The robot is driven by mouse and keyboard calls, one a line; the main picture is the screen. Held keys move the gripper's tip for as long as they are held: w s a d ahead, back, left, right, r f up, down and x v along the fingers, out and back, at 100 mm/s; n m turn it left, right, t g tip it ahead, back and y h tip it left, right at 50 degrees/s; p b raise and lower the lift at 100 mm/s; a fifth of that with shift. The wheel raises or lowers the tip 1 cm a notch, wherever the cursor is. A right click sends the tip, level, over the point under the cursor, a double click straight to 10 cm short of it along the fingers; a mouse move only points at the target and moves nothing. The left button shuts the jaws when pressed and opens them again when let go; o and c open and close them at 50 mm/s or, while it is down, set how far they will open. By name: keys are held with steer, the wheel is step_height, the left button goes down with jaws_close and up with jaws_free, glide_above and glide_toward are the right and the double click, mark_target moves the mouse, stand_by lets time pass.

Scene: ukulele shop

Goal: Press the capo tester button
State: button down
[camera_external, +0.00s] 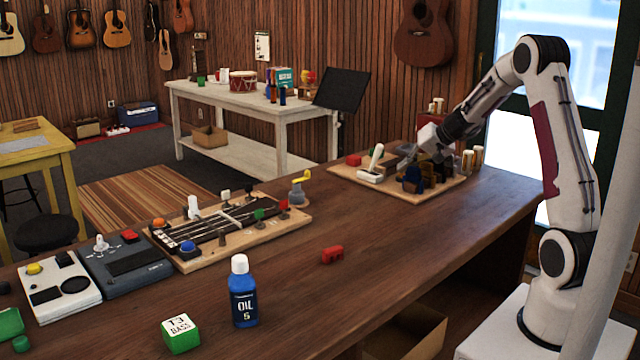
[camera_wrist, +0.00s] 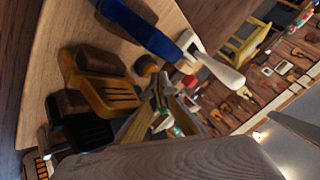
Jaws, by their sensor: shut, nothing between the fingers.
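My gripper (camera_external: 410,162) is over the wooden board at the far right end of the counter, pointing down and left. In the wrist view its fingers (camera_wrist: 160,92) come together at the tips, with nothing held. A white handle (camera_wrist: 220,67) and a red piece (camera_wrist: 190,81) lie past the tips. I cannot tell which part is the capo tester button. Whether the fingertips touch anything is unclear.
The board (camera_external: 345,172) also bears a red block (camera_external: 354,160) and a white lever (camera_external: 376,158). A loose red piece (camera_external: 332,254), a blue oil bottle (camera_external: 243,292) and a green-sided block (camera_external: 181,334) stand on the counter. Another board with knobs (camera_external: 290,228) lies left of centre.

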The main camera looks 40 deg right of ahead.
steer(key=shift+r, duration=0.5)
steer(key=shift+r, duration=2.9)
